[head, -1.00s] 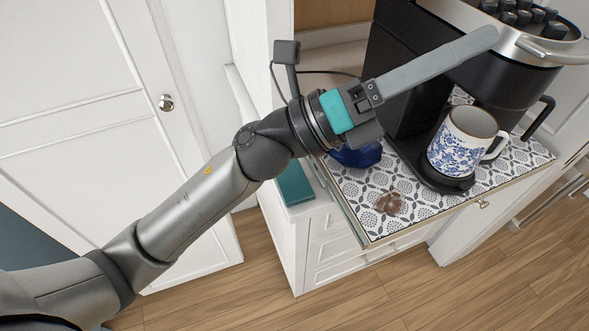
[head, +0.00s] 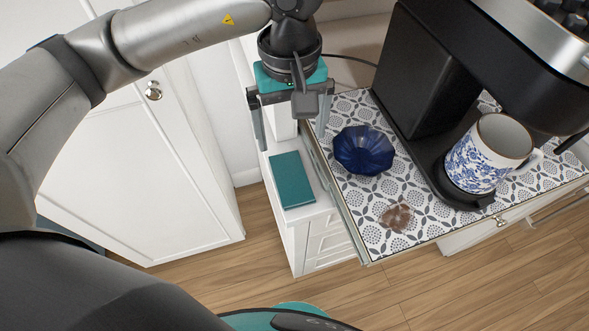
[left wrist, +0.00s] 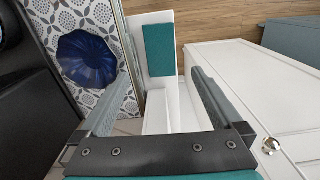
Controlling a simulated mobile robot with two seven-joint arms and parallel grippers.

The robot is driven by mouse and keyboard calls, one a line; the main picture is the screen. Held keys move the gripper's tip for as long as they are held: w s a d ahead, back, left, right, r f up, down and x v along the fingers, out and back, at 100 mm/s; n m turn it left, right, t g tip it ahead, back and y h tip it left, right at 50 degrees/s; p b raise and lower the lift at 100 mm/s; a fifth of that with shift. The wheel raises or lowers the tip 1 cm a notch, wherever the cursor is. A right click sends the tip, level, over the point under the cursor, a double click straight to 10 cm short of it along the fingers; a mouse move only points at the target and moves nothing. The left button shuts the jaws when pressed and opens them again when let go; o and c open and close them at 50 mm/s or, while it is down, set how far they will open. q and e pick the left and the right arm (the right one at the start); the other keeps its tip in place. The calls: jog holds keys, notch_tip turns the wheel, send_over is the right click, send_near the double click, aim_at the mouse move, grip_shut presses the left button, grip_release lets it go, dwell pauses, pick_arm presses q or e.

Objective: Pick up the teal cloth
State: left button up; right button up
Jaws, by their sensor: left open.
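The teal cloth (head: 293,180) is a flat, folded rectangle lying on a low white cabinet top (head: 301,219), left of the patterned counter. It also shows in the left wrist view (left wrist: 159,50), beyond the fingers. My left gripper (head: 291,140) is open and empty, pointing down above the cloth's far end in the head view. In the left wrist view the cloth lies between the lines of the two spread fingers (left wrist: 160,78), apart from them. My right gripper is not in view.
A dark blue fluted bowl (head: 364,150), a brown spill (head: 397,217) and a black coffee machine (head: 422,85) with a blue-and-white mug (head: 488,155) are on the patterned counter (head: 365,205). Its raised edge borders the cloth's ledge. A white door (head: 150,190) stands left.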

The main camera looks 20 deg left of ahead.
pick_arm(q)
send_over(294, 181)
jog(key=f, duration=0.9)
jog(key=shift+s+a, duration=0.2)
jog(key=shift+w+d+f, duration=0.1)
jog(key=shift+f, duration=1.4)
jog(key=shift+w+d+f, duration=0.1)
jog(key=shift+f, duration=1.35)
jog(key=shift+c, duration=0.3)
jog(key=c, duration=1.1)
notch_tip(294, 181, up, 20)
jog(key=shift+p, duration=0.4)
